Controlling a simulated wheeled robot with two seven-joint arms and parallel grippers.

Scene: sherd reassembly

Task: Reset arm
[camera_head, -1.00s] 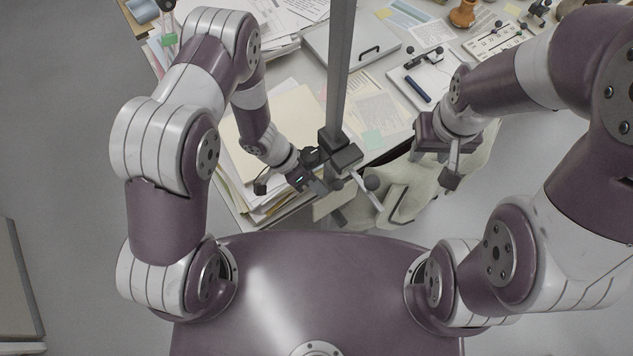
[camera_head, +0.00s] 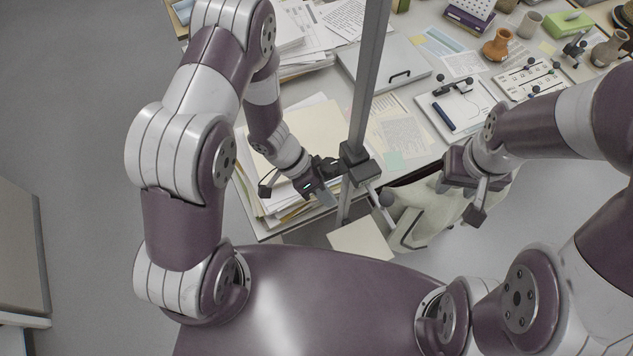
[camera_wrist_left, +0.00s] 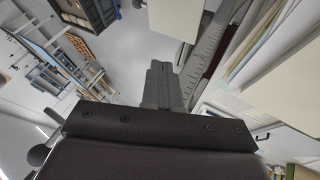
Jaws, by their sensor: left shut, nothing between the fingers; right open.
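My left gripper (camera_head: 322,194) is in front of the desk's near edge, close to a grey upright post. In the left wrist view its fingers (camera_wrist_left: 162,88) are together, with nothing between them. My right gripper (camera_head: 475,198) hangs in front of the desk, above the pale chair. It is open, and no object shows in it; its fingertips are hard to make out.
The grey post (camera_head: 371,75) with a black clamp (camera_head: 357,162) rises close beside my left gripper. The desk (camera_head: 424,160) holds paper stacks (camera_head: 310,128), a grey case (camera_head: 385,66), a clipboard (camera_head: 470,118) and pottery (camera_head: 496,48). A pale chair (camera_head: 425,215) stands below.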

